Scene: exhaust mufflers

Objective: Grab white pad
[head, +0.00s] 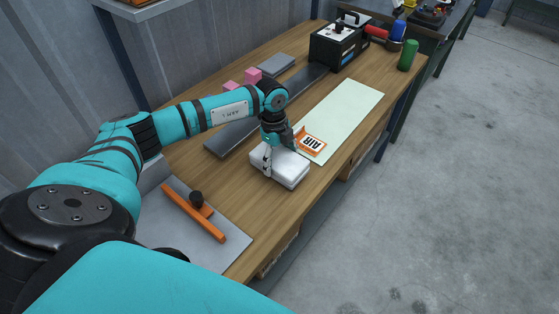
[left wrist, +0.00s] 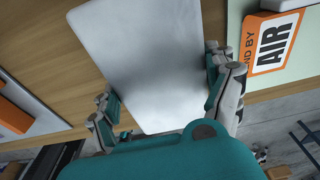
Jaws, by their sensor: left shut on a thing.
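The white pad (head: 287,172) is a thick, pale, rounded block on the wooden workbench, near its front edge in the head view. My left gripper (head: 279,160) comes down over it from above, with its fingers on the pad's sides. In the left wrist view the pad (left wrist: 145,60) fills the middle, and the left gripper (left wrist: 165,105) has one finger at each side edge, shut on it. I cannot tell whether the pad is lifted off the bench. My right gripper is not in view.
An orange AIR label (head: 311,140) lies on a pale green mat (head: 345,110) close to the pad. A grey sheet (head: 175,235) with an orange-handled tool (head: 190,212) lies nearer. Pink blocks (head: 252,76), a black machine (head: 338,45) and coloured cylinders (head: 408,55) stand farther back.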

